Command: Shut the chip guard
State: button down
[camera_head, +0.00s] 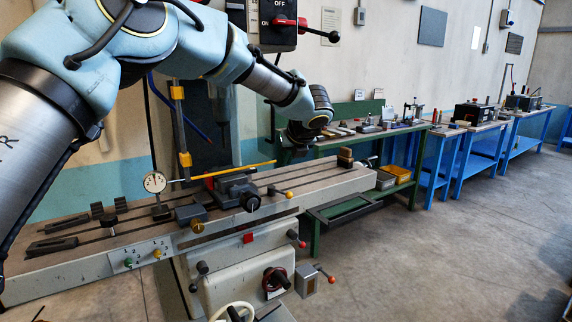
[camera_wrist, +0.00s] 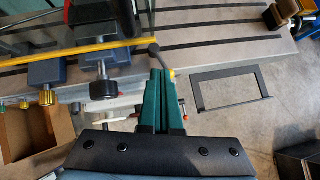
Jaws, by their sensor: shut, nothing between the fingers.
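The chip guard shows as a yellow lower edge bar (camera_head: 235,170) beside the milling machine's vise, with yellow brackets on an upright post at its left. Its panel is clear or too faint to make out. In the wrist view the yellow bar (camera_wrist: 75,46) runs from the left edge to a grey rod-like handle (camera_wrist: 155,49) near the middle. My gripper (camera_wrist: 158,72) has green fingers, shut and empty, with the tips just below that handle. I cannot tell whether they touch it. In the head view the fingers are not clearly visible.
The long slotted machine table (camera_head: 330,181) lies under the guard, carrying the vise (camera_head: 237,190), a dial gauge (camera_head: 154,182) and clamps. A green workbench (camera_head: 340,143) stands behind its right end, blue benches farther right. The floor (camera_head: 450,245) at front right is clear.

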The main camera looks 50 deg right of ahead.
jog(key=s+d+b+v, duration=0.1)
jog(key=b+v, duration=0.1)
jog(key=v, duration=0.6)
jog(key=shift+d, duration=0.2)
